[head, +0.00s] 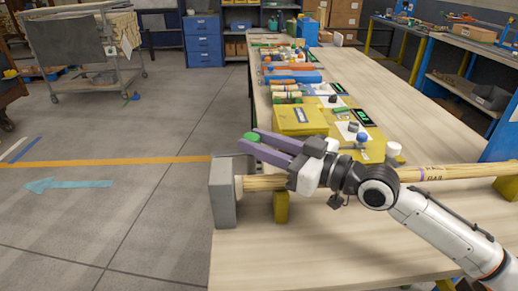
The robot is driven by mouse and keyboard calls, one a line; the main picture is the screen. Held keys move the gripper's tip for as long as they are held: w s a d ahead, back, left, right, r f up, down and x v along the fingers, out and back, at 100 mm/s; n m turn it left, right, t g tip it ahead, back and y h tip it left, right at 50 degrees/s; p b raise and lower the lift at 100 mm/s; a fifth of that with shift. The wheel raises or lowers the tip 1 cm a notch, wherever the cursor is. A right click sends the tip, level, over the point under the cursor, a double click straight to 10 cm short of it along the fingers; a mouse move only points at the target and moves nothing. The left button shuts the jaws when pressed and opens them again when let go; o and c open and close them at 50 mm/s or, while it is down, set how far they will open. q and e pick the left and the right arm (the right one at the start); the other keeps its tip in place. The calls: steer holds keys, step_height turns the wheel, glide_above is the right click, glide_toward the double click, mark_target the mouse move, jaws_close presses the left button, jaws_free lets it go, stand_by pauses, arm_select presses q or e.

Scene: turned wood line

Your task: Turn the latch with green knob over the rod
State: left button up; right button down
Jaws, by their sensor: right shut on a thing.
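The wooden rod (440,173) lies across the near part of the table, its left end at a grey upright block (222,191). A green knob (251,136) shows between the fingertips of my right gripper (250,140), above and a little behind the rod's left end. My right gripper's purple fingers are shut on the knob. The latch's arm is hidden behind the fingers and block, so I cannot tell its angle. My right arm comes in from the lower right and passes over the rod. My left gripper is not in view.
Yellow supports stand under the rod, one near its left end (281,207) and one at the right edge (507,187). A yellow box (300,120) and several small parts lie behind the gripper. The near tabletop (300,255) is clear.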

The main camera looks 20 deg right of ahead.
steer(key=shift+r, duration=0.1)
steer(key=c, duration=1.4)
jaws_free()
steer(key=v, duration=0.4)
steer(key=b+v, duration=0.1)
steer(key=v, duration=0.4)
steer(key=shift+f, duration=0.2)
steer(key=shift+s+d+r, duration=0.15)
steer(key=shift+s+d, duration=0.2)
steer(key=shift+s, duration=0.2)
